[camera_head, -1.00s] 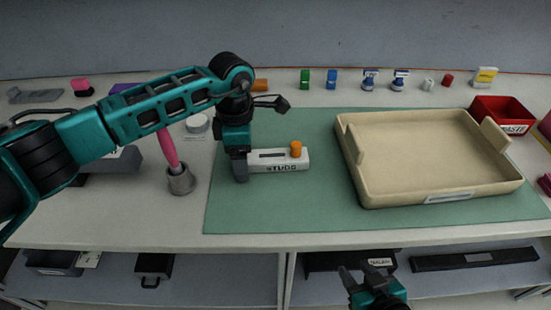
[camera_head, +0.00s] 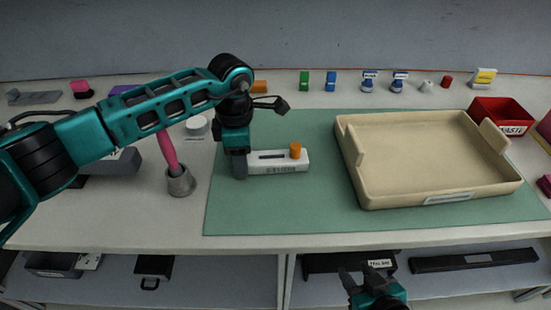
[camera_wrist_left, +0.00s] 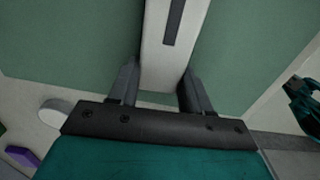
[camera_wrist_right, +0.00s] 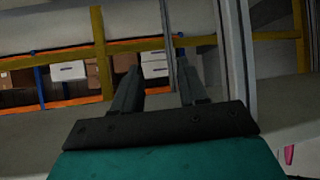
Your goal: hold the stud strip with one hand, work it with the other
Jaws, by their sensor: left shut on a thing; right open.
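The stud strip (camera_head: 288,167) is a white block with a dark slot on top, lettering on its front and an orange knob (camera_head: 295,150) near its right end. It lies on the green mat (camera_head: 260,205). My left gripper (camera_head: 240,172) is shut on the strip's left end. In the left wrist view, the strip (camera_wrist_left: 168,50) runs up from between the two fingers (camera_wrist_left: 158,92). My right gripper (camera_head: 358,278) is open and empty, low in front of the table's front edge. Its spread fingers (camera_wrist_right: 160,90) show in the right wrist view with nothing between them.
A beige tray (camera_head: 440,190) stands on the mat to the right, with a red waste bin (camera_head: 503,115) behind it. A grey cup (camera_head: 180,183) with a pink-handled tool (camera_head: 167,150) stands left of the mat. Several small items line the back. The mat's front is clear.

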